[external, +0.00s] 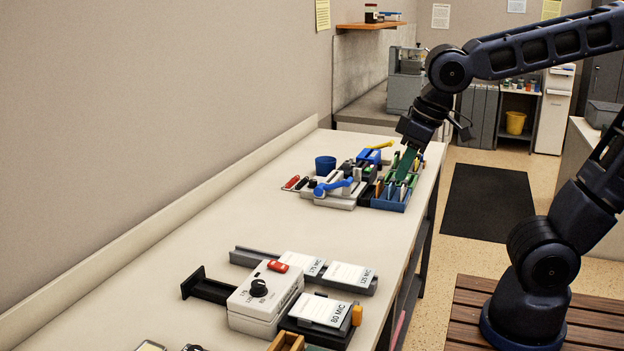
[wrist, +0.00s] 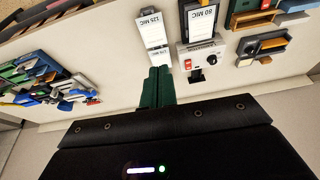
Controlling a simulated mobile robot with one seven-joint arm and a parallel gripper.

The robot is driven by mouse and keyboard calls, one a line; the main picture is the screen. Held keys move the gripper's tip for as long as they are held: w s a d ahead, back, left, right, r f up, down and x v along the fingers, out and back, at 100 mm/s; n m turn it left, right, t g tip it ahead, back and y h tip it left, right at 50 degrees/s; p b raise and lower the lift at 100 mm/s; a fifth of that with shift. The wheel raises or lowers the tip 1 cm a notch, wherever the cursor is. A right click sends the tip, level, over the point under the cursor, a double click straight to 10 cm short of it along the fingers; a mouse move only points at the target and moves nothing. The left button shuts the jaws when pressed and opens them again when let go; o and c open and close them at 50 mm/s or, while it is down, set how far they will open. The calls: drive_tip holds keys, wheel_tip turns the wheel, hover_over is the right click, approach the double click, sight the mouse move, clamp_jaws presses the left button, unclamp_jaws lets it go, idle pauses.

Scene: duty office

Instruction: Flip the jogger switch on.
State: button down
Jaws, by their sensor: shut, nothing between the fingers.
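My gripper (external: 404,167) is shut and empty, with green fingers pointing down over the far cluster of tools on the bench. In the wrist view its fingers (wrist: 158,87) are together. A white box (external: 262,300) with a black knob (external: 258,288) and a red switch (external: 277,266) sits on the near part of the bench, well apart from my gripper. In the wrist view the box (wrist: 203,49) and red switch (wrist: 188,64) are right of the fingers. I cannot tell which device is the jogger, nor the switch's position.
White card packs (external: 350,277) in dark trays lie beside the box. Blue-handled tools (external: 338,186), a blue cup (external: 325,165) and blue bins (external: 388,204) crowd the far bench. The bench (external: 215,230) is clear between the clusters. A wall runs along its left side.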

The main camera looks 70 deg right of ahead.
drive_tip(key=w+a+f+g, duration=0.15)
drive_tip(key=w+a, duration=0.25)
drive_tip(key=a, duration=0.4)
drive_tip(key=w+a+f, duration=0.2)
drive_tip(key=w+a, duration=0.2)
drive_tip(key=a, duration=0.4)
drive_tip(key=a+f, duration=0.3)
drive_tip(key=a, duration=0.5)
drive_tip(key=a+f, duration=0.3)
drive_tip(key=a, duration=0.5)
drive_tip(key=shift+s+f, duration=0.4)
drive_tip(key=shift+s, duration=0.05)
drive_tip(key=shift+f, duration=0.1)
drive_tip(key=x, duration=1.3)
drive_tip(key=shift+s+f, duration=0.1)
drive_tip(key=shift+f, duration=0.35)
drive_tip(key=shift+g, duration=0.25)
